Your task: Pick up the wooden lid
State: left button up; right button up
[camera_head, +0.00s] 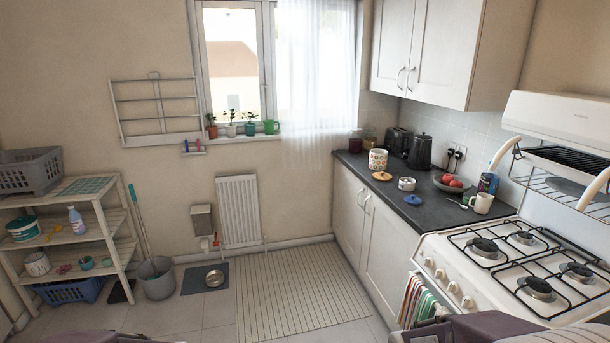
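The wooden lid (382,176) looks like a small, flat, tan disc with a reddish spot on top. It lies on the dark counter (375,199), just in front of a patterned white canister (378,159). A small white pot (406,184) stands to its right, and a dark blue lid (413,200) lies nearer the counter's front edge. Parts of my arms show at the bottom edge, low and well away from the lid. I can make out neither gripper's fingers.
A kettle (421,151), a toaster (397,141), a bowl of red fruit (452,183) and a mug (481,203) share the counter. The gas stove (470,292) stands at the right. The floor around the striped mat (295,295) is mostly clear.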

aim_at(383, 177)
jog(key=i+z, duration=0.15)
jog(key=i, duration=0.3)
jog(key=i+j+z, duration=0.15)
jog(key=i, duration=0.3)
jog(key=i+j+z, duration=0.15)
jog(key=i, duration=0.3)
jog(key=i+j+z, duration=0.15)
jog(key=i, duration=0.25)
jog(key=i+j+z, duration=0.2)
jog(key=i, duration=0.25)
jog(key=i+j+z, duration=0.5)
jog(key=z, duration=0.25)
jog(key=i+j+z, duration=0.2)
jog(key=j+z, duration=0.15)
jog(key=i+j+z, duration=0.1)
jog(key=j+z, duration=0.25)
jog(key=i+j+z, duration=0.1)
jog(key=j+z, duration=0.25)
jog(key=j, duration=0.15)
jog(key=j+z, duration=0.4)
